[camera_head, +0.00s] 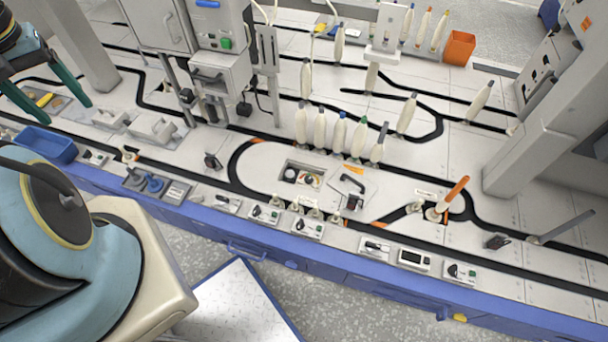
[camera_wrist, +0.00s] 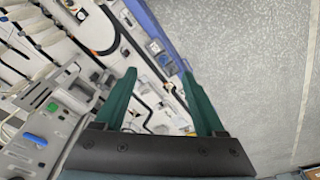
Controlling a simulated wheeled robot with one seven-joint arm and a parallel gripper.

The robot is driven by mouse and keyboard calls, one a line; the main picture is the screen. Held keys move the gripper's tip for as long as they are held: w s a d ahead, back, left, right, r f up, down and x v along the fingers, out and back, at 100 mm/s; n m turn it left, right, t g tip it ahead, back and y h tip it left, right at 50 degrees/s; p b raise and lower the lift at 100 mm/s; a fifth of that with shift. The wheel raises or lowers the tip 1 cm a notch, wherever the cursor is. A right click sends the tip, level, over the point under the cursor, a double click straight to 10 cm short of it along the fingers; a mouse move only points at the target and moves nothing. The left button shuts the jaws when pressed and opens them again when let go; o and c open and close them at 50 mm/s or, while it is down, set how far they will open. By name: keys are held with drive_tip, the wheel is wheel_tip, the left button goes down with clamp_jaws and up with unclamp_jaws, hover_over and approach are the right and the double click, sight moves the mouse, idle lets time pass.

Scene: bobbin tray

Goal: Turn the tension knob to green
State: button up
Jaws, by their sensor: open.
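My gripper (camera_head: 63,113) is at the far left, above the bench, with its two green fingers apart and nothing visible between them. The open fingers also show in the wrist view (camera_wrist: 158,76), over the bench's front strip. No label marks the tension knob, so I cannot tell which control it is. A recessed panel (camera_head: 300,166) in the bench middle holds small round dials (camera_head: 290,174). Small boxes with black knobs (camera_head: 265,214) line the front edge, some with a green patch. Which colour any knob points to is too small to read. My gripper is apart from all of these.
Cream bobbins (camera_head: 320,127) stand in a row behind the recessed panel. A grey machine (camera_head: 218,70) rises at the back left. A blue bin (camera_head: 46,145) sits at the left, an orange bin (camera_head: 459,48) at the back. A grey post (camera_head: 535,150) stands right.

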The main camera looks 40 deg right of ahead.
drive_tip(key=w+d+f+m+b, duration=0.2)
drive_tip(key=w+d+f+b, duration=0.25)
drive_tip(key=d+f, duration=0.25)
drive_tip(key=w+d+f+m+b, duration=0.2)
drive_tip(key=w+d+f+b, duration=0.1)
drive_tip(key=d+f+b, duration=0.3)
drive_tip(key=m+g+b, duration=0.2)
drive_tip(key=m+b, duration=0.7)
drive_tip(key=b, duration=1.1)
hover_over(309, 178)
wheel_tip(309, 178, down, 40)
wheel_tip(309, 178, down, 10)
drive_tip(key=shift+r+b, duration=0.1)
drive_tip(key=shift+b, duration=0.7)
drive_tip(key=shift+a, duration=0.1)
drive_tip(key=shift+c, duration=0.2)
clamp_jaws()
